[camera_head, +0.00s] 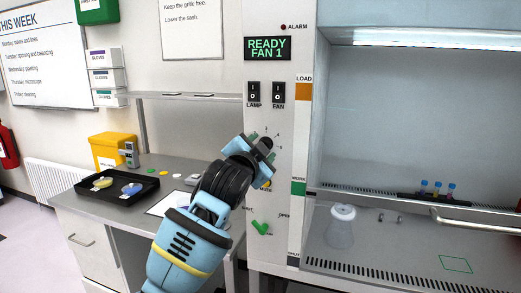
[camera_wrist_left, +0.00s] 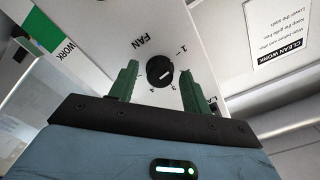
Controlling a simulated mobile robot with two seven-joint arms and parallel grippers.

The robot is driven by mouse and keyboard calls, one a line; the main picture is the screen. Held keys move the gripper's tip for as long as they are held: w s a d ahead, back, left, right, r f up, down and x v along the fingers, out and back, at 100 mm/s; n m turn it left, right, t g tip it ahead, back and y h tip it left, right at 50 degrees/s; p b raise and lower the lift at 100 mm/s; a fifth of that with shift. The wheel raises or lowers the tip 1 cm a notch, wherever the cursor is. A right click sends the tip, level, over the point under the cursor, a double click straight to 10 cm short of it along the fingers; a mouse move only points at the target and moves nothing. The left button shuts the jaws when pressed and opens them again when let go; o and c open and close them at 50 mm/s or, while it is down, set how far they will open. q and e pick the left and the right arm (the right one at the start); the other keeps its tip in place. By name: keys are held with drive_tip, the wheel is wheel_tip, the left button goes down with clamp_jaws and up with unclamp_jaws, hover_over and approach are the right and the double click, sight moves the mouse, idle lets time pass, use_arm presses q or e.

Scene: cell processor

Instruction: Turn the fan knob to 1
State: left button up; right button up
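In the head view my gripper hides the knob. The display (camera_head: 267,48) reads READY FAN 1. My left gripper (camera_head: 262,146) is at the panel; in the left wrist view the green fingers (camera_wrist_left: 158,63) stand apart, one on each side of the knob, with gaps visible. My right gripper is not in view.
Two rocker switches, LAMP (camera_head: 254,92) and FAN (camera_head: 278,92), sit above the gripper. A yellow MUTE button (camera_head: 266,184) and green valve handle (camera_head: 260,228) are below. The cabinet opening is to the right. A bench with a black tray (camera_head: 117,203) stands left.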

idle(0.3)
use_arm(q)
drive_tip(key=v, duration=0.7)
drive_tip(key=shift+s+a, duration=0.1)
drive_tip(key=shift+s, duration=0.25)
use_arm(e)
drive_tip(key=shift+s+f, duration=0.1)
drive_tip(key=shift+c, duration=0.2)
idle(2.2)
